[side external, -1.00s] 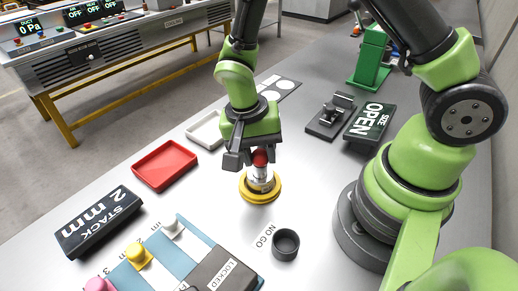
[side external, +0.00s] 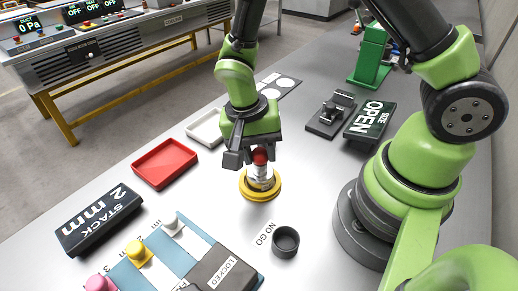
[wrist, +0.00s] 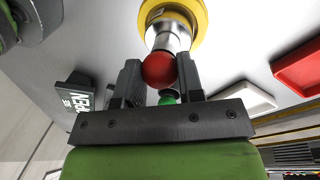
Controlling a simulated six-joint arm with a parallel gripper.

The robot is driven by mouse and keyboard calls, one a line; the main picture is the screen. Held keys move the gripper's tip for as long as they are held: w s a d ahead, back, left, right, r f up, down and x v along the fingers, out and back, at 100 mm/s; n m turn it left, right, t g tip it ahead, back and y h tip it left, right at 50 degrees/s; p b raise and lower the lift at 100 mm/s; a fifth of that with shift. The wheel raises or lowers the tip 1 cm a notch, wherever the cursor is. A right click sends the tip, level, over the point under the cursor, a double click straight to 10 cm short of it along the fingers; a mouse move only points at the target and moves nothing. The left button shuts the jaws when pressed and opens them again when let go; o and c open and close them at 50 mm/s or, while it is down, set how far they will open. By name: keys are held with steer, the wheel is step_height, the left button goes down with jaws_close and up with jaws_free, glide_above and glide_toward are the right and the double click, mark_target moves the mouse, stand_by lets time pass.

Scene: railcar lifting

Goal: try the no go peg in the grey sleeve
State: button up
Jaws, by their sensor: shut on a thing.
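My gripper (side external: 259,152) is shut on the red-knobbed peg (side external: 260,157), which I take for the no go peg. The red knob (wrist: 160,70) shows between the fingers in the wrist view, with a small green part (wrist: 168,97) beyond it. The peg is upright over the yellow ring (side external: 261,190). A silver-grey cylinder (wrist: 170,36), perhaps the grey sleeve, stands within the ring under the knob. I cannot tell where peg ends and sleeve begins, or how deep the peg sits. A dark round cup (side external: 285,241) beside the NO GO label looks empty.
A red tray (side external: 164,164) and a white tray (side external: 206,129) lie left of my gripper. The STACK 2 mm sign (side external: 98,219), a blue-striped rack (side external: 190,243) with coloured knobs, and a LOCKED box (side external: 223,271) are at front. The OPEN sign (side external: 369,125) stands right.

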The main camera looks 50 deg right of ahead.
steer(key=shift+r, duration=0.1)
stand_by(0.3)
steer(key=shift+r, duration=2.65)
step_height(320, 180, up, 2)
steer(key=shift+f, duration=3.3)
steer(key=shift+f, duration=0.45)
steer(key=shift+r, duration=2.75)
